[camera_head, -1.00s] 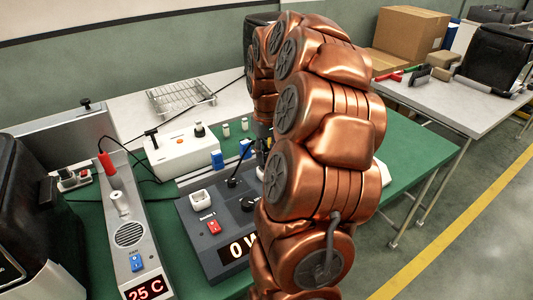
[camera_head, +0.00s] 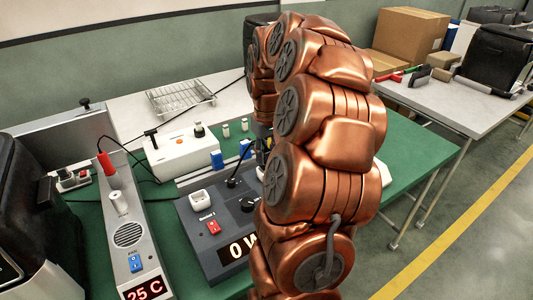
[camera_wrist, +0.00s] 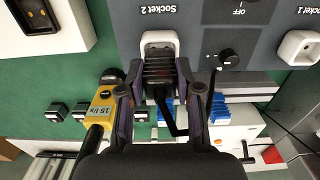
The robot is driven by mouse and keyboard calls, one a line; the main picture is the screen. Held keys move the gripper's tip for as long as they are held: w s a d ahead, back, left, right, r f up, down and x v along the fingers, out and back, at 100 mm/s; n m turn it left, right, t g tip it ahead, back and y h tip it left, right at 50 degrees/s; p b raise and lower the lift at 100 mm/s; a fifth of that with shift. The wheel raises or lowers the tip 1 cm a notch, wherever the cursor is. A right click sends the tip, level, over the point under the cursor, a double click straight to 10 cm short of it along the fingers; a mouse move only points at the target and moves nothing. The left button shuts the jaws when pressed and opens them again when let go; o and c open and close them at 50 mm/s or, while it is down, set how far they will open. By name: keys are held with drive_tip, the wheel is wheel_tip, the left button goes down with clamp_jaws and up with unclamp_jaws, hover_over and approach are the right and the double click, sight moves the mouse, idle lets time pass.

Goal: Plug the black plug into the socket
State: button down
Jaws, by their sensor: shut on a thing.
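The black plug (camera_wrist: 160,70) is between the fingers of my gripper (camera_wrist: 160,82) in the wrist view, and the gripper is shut on it. Its black cable bends down and to the right below the fingers. The plug is lined up with the white socket labelled Socket 2 (camera_wrist: 160,37) and overlaps its lower part; I cannot tell how deep it sits. Socket 1 (camera_wrist: 299,47) is white and empty at the right. In the head view the empty white socket (camera_head: 199,197) shows on the dark panel; my arm hides Socket 2 and the plug.
The dark grey panel (camera_head: 190,226) has a red switch (camera_head: 214,227) and a knob (camera_wrist: 228,57). A yellow device (camera_wrist: 103,104) is left of my gripper in the wrist view. A white box (camera_head: 182,154) and a grey heater unit (camera_head: 125,212) stand nearby on the green bench.

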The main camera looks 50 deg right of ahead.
drive_tip(key=shift+f+b, duration=0.7)
drive_tip(key=shift+f, duration=0.5)
idle(0.3)
drive_tip(key=c, duration=0.7)
unclamp_jaws()
drive_tip(key=shift+r, duration=0.2)
drive_tip(key=shift+r+p, duration=0.75)
drive_tip(key=shift+r, duration=2.1)
drive_tip(key=shift+r, duration=0.1)
wheel_tip(320, 180, up, 12)
drive_tip(key=shift+f, duration=0.15)
